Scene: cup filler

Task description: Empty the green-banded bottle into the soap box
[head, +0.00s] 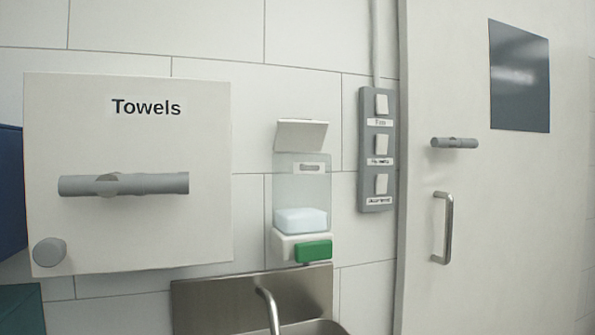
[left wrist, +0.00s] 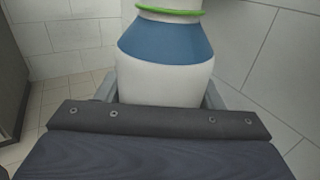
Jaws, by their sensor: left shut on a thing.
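The soap box (head: 302,195) is on the tiled wall in the head view, a clear container with its lid (head: 300,135) raised and some pale blue soap low inside. A green push bar (head: 313,251) sits at its bottom. In the left wrist view, a white bottle (left wrist: 165,82) with a blue shoulder and a green band (left wrist: 170,12) stands between the fingers of my left gripper (left wrist: 163,95), which is shut on it. The bottle's top is cut off by the frame. Neither gripper nor the bottle shows in the head view.
A towel cabinet (head: 128,235) with a grey handle hangs left of the soap box. A steel sink (head: 215,300) with a tap (head: 268,308) is below. A switch panel (head: 377,150) and a door (head: 500,220) with handles are to the right.

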